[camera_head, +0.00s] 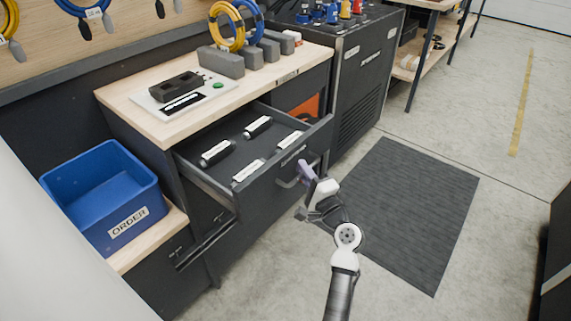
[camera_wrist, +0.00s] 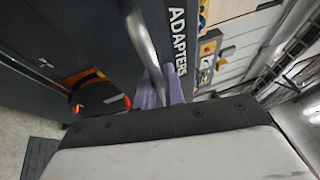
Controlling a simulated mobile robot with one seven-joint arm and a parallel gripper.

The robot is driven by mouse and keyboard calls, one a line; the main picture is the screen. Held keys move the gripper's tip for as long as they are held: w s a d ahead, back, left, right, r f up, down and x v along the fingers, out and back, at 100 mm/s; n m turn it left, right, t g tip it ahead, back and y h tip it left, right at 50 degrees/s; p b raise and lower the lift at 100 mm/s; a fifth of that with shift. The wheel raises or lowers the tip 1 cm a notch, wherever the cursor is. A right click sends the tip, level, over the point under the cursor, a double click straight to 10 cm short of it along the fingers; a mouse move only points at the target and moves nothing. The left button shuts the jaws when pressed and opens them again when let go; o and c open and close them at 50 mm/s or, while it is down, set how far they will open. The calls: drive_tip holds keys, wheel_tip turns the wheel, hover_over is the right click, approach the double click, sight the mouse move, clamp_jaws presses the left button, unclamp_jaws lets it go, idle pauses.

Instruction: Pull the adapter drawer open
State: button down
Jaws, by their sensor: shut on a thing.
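The adapter drawer (camera_head: 262,179) is a dark drawer under the wooden counter, and in the head view it stands pulled out with its inside showing. Several dark adapters with white labels lie in it, one of them (camera_head: 217,153) near the left side. Its front reads "ADAPTERS" in the wrist view (camera_wrist: 178,40). My gripper (camera_head: 304,172) is at the drawer front, with its purple fingers shut on the grey bar handle (camera_wrist: 146,40). The fingertips are partly hidden behind the handle and the gripper body.
A blue ORDER bin (camera_head: 105,195) stands on a low wooden shelf at the left. The counter (camera_head: 140,100) above bears a scanner-like device and grey blocks with coiled cables. A dark cabinet (camera_head: 362,75) stands to the right. A dark mat (camera_head: 405,210) lies on open floor.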

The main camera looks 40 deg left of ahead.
drive_tip(key=d+b, duration=0.1)
drive_tip(key=d, duration=0.7)
drive_tip(key=shift+s, duration=0.35)
drive_tip(key=shift+d, duration=0.1)
drive_tip(key=c, duration=1.8)
unclamp_jaws()
drive_tip(key=shift+o, duration=0.2)
drive_tip(key=b+v, duration=0.2)
drive_tip(key=v, duration=1.2)
drive_tip(key=shift+b, duration=0.35)
